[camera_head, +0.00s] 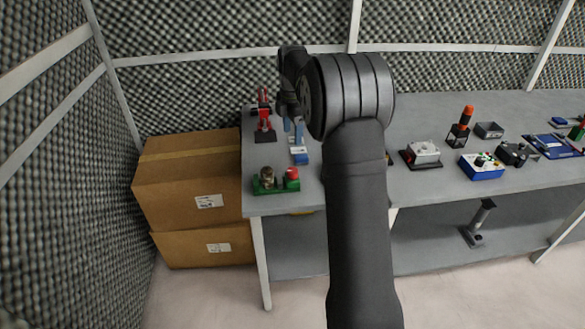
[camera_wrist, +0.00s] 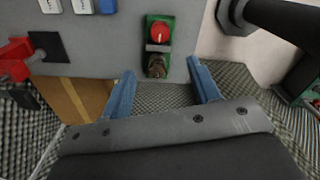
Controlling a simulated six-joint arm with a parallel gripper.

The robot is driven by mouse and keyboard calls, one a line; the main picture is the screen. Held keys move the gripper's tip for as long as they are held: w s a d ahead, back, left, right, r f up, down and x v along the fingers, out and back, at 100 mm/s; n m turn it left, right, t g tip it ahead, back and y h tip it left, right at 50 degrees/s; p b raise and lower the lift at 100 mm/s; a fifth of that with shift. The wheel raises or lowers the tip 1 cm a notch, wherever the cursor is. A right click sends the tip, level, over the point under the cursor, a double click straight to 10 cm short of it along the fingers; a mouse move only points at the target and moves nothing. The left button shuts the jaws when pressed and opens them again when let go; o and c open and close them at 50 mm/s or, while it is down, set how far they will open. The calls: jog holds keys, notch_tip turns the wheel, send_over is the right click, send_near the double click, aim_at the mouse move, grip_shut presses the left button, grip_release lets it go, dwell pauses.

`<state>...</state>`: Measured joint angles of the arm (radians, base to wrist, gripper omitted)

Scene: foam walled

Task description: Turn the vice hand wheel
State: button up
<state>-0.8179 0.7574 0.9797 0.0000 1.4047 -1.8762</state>
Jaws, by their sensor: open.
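No part can be made out for certain as the vice hand wheel. A red device (camera_head: 264,120) on a dark base stands at the bench's left end. It also shows at the left of the wrist view (camera_wrist: 14,58). My gripper (camera_head: 294,127) has blue fingers, open and empty, also in the wrist view (camera_wrist: 161,70).
Cardboard boxes (camera_head: 190,180) stand left of the grey bench (camera_head: 430,120). A white-topped device (camera_head: 424,152) and a blue box (camera_head: 482,168) stand to the right. Foam walls enclose the back and left.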

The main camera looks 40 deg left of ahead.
aim_at(292, 170)
notch_tip(292, 170, down, 15)
jog(key=shift+r, duration=0.2)
jog(key=c, duration=1)
